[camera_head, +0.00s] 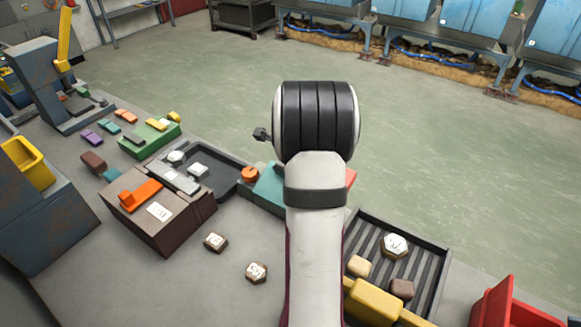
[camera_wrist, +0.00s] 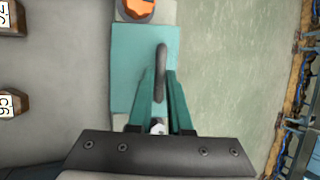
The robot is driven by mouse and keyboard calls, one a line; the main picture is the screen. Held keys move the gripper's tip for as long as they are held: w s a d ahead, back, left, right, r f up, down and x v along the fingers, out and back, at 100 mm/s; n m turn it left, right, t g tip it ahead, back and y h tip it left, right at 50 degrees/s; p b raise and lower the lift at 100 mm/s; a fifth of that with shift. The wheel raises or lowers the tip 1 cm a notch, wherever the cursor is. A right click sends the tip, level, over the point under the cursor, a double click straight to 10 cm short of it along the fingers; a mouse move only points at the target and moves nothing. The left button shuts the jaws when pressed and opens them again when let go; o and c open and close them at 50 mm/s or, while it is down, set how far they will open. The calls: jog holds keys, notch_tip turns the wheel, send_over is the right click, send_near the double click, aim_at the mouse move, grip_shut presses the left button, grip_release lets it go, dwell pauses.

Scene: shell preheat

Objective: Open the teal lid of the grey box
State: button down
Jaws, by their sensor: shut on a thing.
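The teal lid (camera_wrist: 130,60) fills the middle of the wrist view as a flat rectangle seen from above. A dark bar handle (camera_wrist: 162,55) stands on it. My gripper (camera_wrist: 160,74) has its two teal fingers shut on this handle, one on each side. In the head view the teal lid (camera_head: 270,190) shows only in part beside my arm, which hides the rest of it and the gripper. The grey box under the lid is mostly hidden; I cannot tell whether the lid is lifted at all.
An orange knob (camera_head: 250,174) sits just left of the lid in the head view. A dark tray (camera_head: 222,180) and a brown box (camera_head: 150,220) stand farther left. A ribbed tray (camera_head: 425,262) with several pieces lies to the right. Labelled hexagonal pieces (camera_head: 257,272) lie in front.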

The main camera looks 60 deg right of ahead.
jog(key=a, duration=0.1)
jog(key=a+h, duration=0.1)
jog(key=shift+s+a+f+h, duration=0.1)
jog(key=shift+a+f+h, duration=0.05)
jog(key=shift+a+h, duration=0.2)
jog(key=shift+a+n+h, duration=0.4)
jog(key=shift+a+h, duration=0.35)
jog(key=shift+a, duration=0.15)
jog(key=a+f+n+h, duration=0.1)
jog(key=a+f+h, duration=0.2)
jog(key=a, duration=0.5)
jog(key=shift+a+f+t+h, duration=0.25)
jog(key=shift+a+t+h, duration=0.15)
jog(key=shift+h, duration=0.3)
jog(key=shift+a+f, duration=0.1)
jog(key=shift+f, duration=0.05)
jog(key=c, duration=0.8)
grip_release()
jog(key=shift+c, duration=0.2)
